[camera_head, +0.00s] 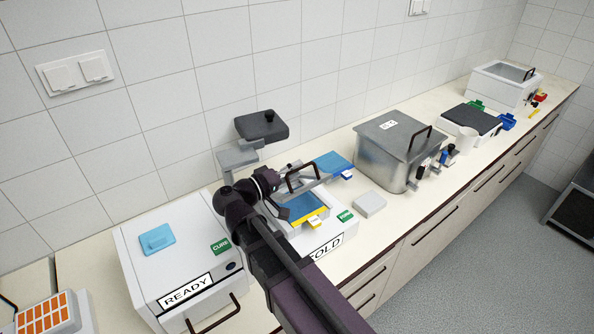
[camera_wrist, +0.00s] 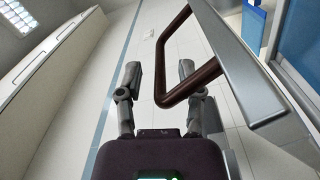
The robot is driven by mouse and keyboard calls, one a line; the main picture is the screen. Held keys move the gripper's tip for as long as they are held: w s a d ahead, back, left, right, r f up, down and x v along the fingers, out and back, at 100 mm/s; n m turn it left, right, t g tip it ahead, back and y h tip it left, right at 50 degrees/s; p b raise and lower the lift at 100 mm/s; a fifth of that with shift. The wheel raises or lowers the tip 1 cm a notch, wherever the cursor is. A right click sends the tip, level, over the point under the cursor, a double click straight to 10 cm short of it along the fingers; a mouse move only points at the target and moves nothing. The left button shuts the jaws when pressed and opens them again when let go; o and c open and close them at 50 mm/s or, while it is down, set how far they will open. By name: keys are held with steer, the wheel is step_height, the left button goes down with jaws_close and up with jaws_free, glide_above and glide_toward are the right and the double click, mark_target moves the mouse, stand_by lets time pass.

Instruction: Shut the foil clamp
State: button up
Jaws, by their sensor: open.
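The foil clamp appears to be the raised grey frame with a dark bar handle (camera_head: 301,178), over the white unit with the blue top. In the wrist view the dark red-brown handle (camera_wrist: 207,70) juts from a grey metal plate (camera_wrist: 240,70), which is tilted in the picture. My gripper (camera_wrist: 160,75) is open. One side of the handle loop shows between its two fingers; I cannot tell whether they touch it. In the head view my arm hides part of the clamp and unit, and the fingers are hard to make out.
A white box marked READY (camera_head: 185,292) stands to the left with a blue pad on top. A steel lidded tank (camera_head: 385,155) and a small grey block (camera_head: 369,204) stand to the right. A dark block on a bracket (camera_head: 262,126) is behind my arm. The floor is clear.

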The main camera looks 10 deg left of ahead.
steer(key=shift+a, duration=0.1)
steer(key=v, duration=1.2)
stand_by(0.8)
